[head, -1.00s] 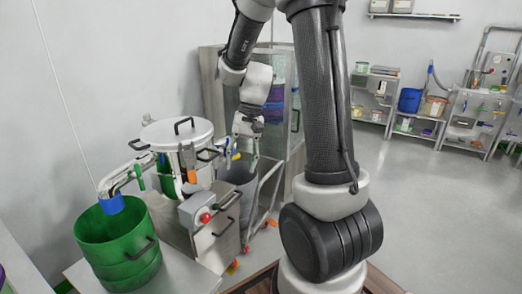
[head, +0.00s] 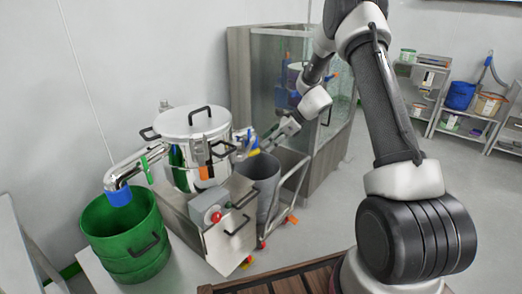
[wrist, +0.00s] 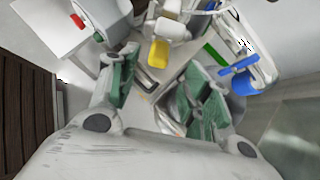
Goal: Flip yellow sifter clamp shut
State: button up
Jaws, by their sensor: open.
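The sifter (head: 196,124) is a round steel drum with a black-handled lid at left centre in the head view. The yellow clamp (wrist: 158,53) shows in the wrist view as a short, rounded yellow handle at top centre. My gripper (wrist: 158,76) is open and empty, its green-padded fingers spread below and to either side of the yellow handle, apart from it. In the head view my gripper (head: 262,143) reaches in from the right at the sifter's right side, partly hiding the clamp there. A blue-handled clamp (wrist: 238,67) lies to the right in the wrist view.
A green bin (head: 122,235) stands under the outlet pipe at front left. A control box with a red button (head: 216,217) sits in front of the sifter. A grey bin (head: 263,180) on a cart frame stands close beneath my gripper. A glass-fronted cabinet stands behind.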

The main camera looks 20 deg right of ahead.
aim_at(259, 149)
jog(key=x, duration=0.6)
jog(key=shift+a+f, duration=0.2)
jog(key=shift+f, duration=0.05)
jog(key=shift+c, duration=0.4)
grip_shut()
